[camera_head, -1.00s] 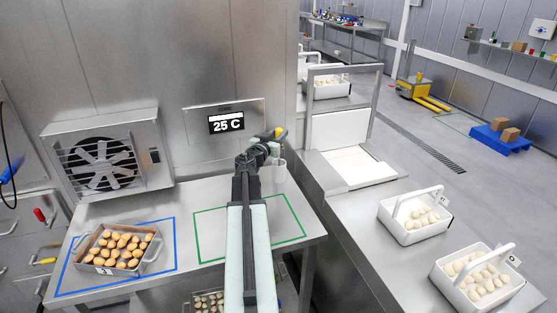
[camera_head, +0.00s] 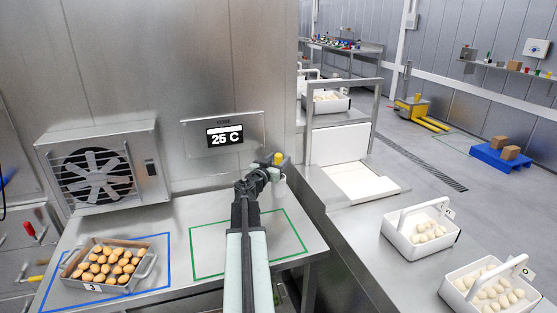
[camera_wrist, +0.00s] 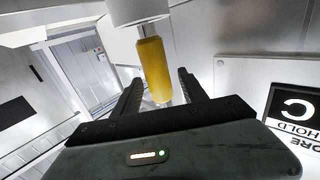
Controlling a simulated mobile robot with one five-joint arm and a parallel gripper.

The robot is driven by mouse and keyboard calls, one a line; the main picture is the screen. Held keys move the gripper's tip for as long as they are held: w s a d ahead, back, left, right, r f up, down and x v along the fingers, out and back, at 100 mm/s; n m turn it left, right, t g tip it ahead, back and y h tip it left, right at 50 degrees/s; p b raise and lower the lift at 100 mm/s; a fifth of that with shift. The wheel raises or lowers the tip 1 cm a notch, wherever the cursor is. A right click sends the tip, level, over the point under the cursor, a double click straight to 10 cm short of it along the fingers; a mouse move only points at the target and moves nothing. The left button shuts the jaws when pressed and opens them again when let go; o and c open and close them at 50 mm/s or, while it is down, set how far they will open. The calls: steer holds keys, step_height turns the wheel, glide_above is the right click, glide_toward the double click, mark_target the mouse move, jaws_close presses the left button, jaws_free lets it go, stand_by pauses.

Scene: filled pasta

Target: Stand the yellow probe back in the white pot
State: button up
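The yellow probe (camera_head: 278,158) shows as a small, roughly upright yellow handle at the tip of my gripper (camera_head: 268,174). In the wrist view the white pot (camera_wrist: 140,12) is at the top edge, in line with the handle. I cannot tell how far the shaft is inside it.
A display panel (camera_head: 224,134) on the wall reads 25 C. A fan unit (camera_head: 97,172) stands at the left. A metal tray of brown pasta (camera_head: 73,276) sits in a blue outline. The green outline is mostly clear. White baskets (camera_head: 401,236) stand on the right counter.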

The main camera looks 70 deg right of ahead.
steer(key=shift+r, duration=0.15)
steer(key=shift+a, duration=0.3)
steer(key=w+a, duration=0.1)
steer(key=a, duration=1)
steer(key=shift+w, duration=0.25)
stand_by(0.5)
steer(key=shift+s, duration=0.1)
